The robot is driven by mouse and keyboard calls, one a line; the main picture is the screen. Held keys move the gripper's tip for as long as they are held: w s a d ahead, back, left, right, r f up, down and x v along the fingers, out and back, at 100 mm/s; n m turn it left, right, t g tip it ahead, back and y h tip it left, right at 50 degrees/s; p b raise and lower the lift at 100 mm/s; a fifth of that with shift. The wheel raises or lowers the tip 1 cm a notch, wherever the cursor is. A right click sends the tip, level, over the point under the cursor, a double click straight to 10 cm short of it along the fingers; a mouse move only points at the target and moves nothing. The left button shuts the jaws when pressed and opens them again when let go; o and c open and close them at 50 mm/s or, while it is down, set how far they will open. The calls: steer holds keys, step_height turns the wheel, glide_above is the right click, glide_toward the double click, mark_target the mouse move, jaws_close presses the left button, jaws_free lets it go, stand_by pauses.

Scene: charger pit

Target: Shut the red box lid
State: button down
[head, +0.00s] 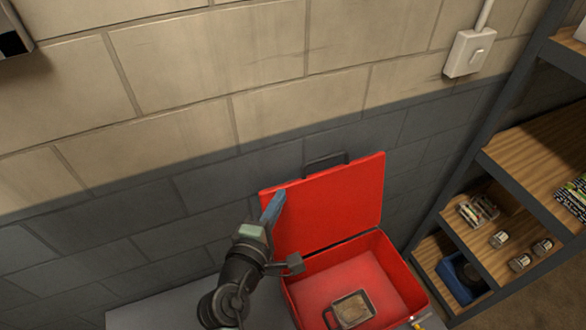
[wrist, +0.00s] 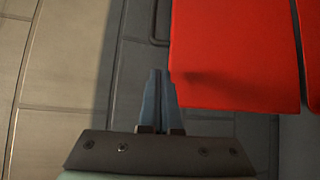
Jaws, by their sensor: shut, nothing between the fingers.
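The red box (head: 392,268) sits open on a grey surface against the wall. Its red lid (head: 330,205) stands up at the back, near the wall, with a dark handle (head: 325,162) at its top edge. My gripper (head: 275,200) is shut and empty at the upper left corner of the lid. In the wrist view my gripper (wrist: 160,75) has its blue fingers together beside the corner of the lid (wrist: 235,55). I cannot tell whether the fingers touch the lid.
A shelf unit with wooden boards (head: 535,150) stands to the right, holding jars (head: 500,238) and a blue bin (head: 463,275). A block wall with a light switch (head: 470,53) is behind the box. The grey surface (head: 160,312) left of my arm is clear.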

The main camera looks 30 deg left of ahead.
steer(key=x, duration=0.8)
steer(key=shift+w+r+p, duration=0.1)
steer(key=shift+w+p, duration=0.25)
steer(key=shift+d+b, duration=0.1)
steer(key=shift+b, duration=0.35)
